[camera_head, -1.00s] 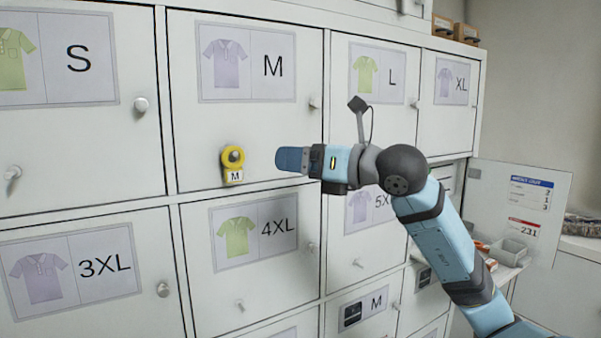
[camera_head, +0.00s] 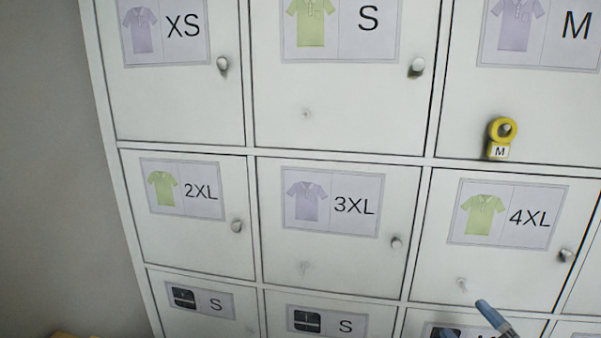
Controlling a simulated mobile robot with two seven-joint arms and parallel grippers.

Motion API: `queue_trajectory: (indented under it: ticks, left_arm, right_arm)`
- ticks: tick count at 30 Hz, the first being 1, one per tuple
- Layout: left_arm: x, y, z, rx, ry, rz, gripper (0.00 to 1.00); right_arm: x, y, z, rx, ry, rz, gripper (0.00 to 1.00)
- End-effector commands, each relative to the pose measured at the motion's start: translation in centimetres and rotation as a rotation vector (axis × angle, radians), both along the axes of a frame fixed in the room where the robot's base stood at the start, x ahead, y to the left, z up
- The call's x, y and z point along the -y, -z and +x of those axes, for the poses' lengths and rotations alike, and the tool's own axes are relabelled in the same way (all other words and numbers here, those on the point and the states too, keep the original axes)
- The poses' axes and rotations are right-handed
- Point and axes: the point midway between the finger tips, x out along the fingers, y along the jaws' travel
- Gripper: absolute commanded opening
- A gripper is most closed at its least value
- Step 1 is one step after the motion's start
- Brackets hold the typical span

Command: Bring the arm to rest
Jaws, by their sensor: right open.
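The rest of the right arm is out of the picture below. My left gripper is not in view. A yellow ring tag marked M (camera_head: 501,138) hangs on the M door (camera_head: 560,110), above and apart from the right gripper.
A white locker wall fills most of the view, its doors shut. Shirt-labelled doors such as XS (camera_head: 175,100), 2XL (camera_head: 190,245) and 3XL (camera_head: 330,260) have small protruding knobs. A bare grey wall (camera_head: 50,150) is at the left.

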Motion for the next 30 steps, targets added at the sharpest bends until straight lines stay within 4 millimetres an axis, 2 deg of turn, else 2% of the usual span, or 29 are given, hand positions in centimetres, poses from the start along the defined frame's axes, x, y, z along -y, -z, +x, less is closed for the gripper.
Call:
queue_trajectory:
  ticks: [1, 3, 5, 6, 9, 12, 15, 19, 30]
  left_arm:
    - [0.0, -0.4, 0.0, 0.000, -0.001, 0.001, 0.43]
    - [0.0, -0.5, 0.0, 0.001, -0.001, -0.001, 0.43]
    - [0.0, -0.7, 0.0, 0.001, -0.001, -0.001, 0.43]
    - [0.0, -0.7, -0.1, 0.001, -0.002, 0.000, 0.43]
    - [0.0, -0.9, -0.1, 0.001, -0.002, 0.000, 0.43]
    - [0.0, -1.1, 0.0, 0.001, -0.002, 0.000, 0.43]
    - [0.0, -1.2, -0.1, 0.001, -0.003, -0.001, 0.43]
    - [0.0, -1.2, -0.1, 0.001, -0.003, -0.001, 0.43]
    - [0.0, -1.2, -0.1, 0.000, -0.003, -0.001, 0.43]
  right_arm:
    - [-0.4, 3.9, -0.8, -0.126, 0.040, 0.122, 0.78]
    - [-1.1, 9.0, -2.2, -0.293, 0.095, 0.265, 0.78]
    - [-2.1, 13.2, -3.8, -0.435, 0.137, 0.371, 0.78]
    - [-2.8, 15.9, -5.1, -0.531, 0.164, 0.433, 0.78]
    - [-5.1, 21.8, -8.7, -0.753, 0.218, 0.567, 0.78]
    - [-7.6, 26.2, -12.3, -0.939, 0.252, 0.665, 0.78]
    - [-9.6, 28.9, -15.1, -1.072, 0.271, 0.730, 0.78]
    - [-11.0, 30.5, -17.1, -1.163, 0.280, 0.772, 0.78]
    - [-11.3, 30.8, -17.5, -1.181, 0.281, 0.780, 0.78]
